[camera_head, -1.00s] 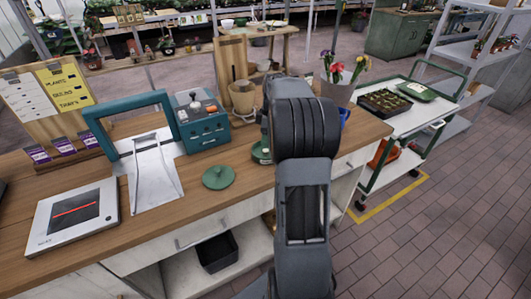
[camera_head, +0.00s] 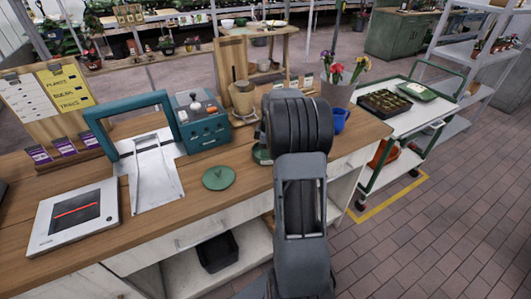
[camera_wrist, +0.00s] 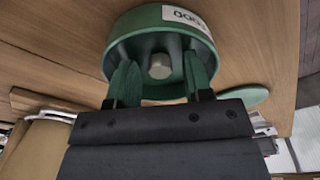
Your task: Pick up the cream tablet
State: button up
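In the wrist view, a small pale beige-grey faceted piece (camera_wrist: 160,66), which looks like the cream tablet, lies inside a round green dish (camera_wrist: 113,53) with a white label. My gripper (camera_wrist: 160,82) is open. Its two fingers reach into the dish, one on each side of the tablet, with a gap to it on both sides. The fingertips look green against the dish walls. In the head view my arm hides the gripper and the tablet. Only the left edge of the green dish (camera_head: 261,154) shows there.
A green lid (camera_head: 219,178) lies on the wooden counter (camera_head: 190,215) left of the dish. A teal device (camera_head: 205,130), a beige pot (camera_head: 242,97), a blue cup (camera_head: 340,119) and a flower pot (camera_head: 337,92) stand around. The counter's front edge is near my arm.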

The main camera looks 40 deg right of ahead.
jog(key=c, duration=0.8)
jog(key=shift+r, duration=0.15)
grip_shut()
